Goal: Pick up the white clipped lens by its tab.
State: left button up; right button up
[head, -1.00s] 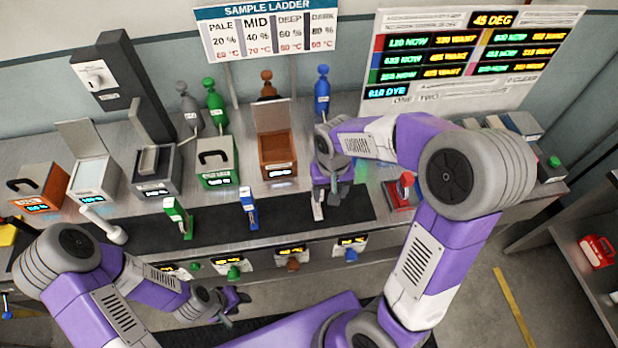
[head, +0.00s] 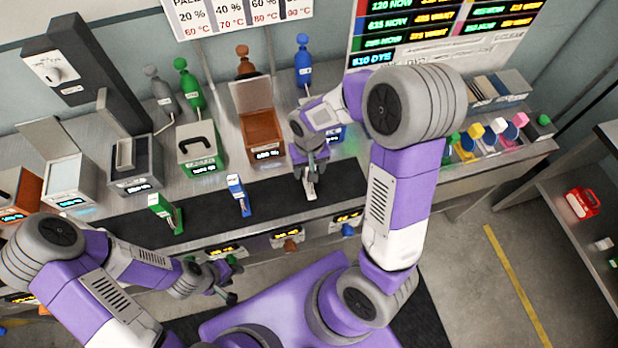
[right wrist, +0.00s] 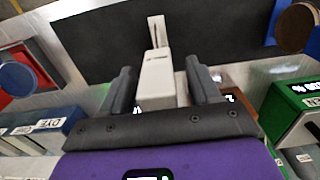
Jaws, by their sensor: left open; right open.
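The white clipped lens (head: 310,189) stands on the dark mat, partly hidden by my right gripper (head: 309,165) in the head view. In the right wrist view the white tab (right wrist: 157,80) lies between the two dark fingers of my right gripper (right wrist: 160,72). The fingers are open, one on each side of it, with gaps visible. My left gripper (head: 226,287) is open and empty, low in front of the bench and away from the lens.
A green clipped lens (head: 166,213) and a blue one (head: 238,194) stand on the mat to the left. An open brown bath (head: 262,132) and a green bath (head: 199,148) stand behind. Dye bottles stand at the back. Coloured blocks (head: 480,137) sit at the right.

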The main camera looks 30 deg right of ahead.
grip_shut()
dwell(0.3)
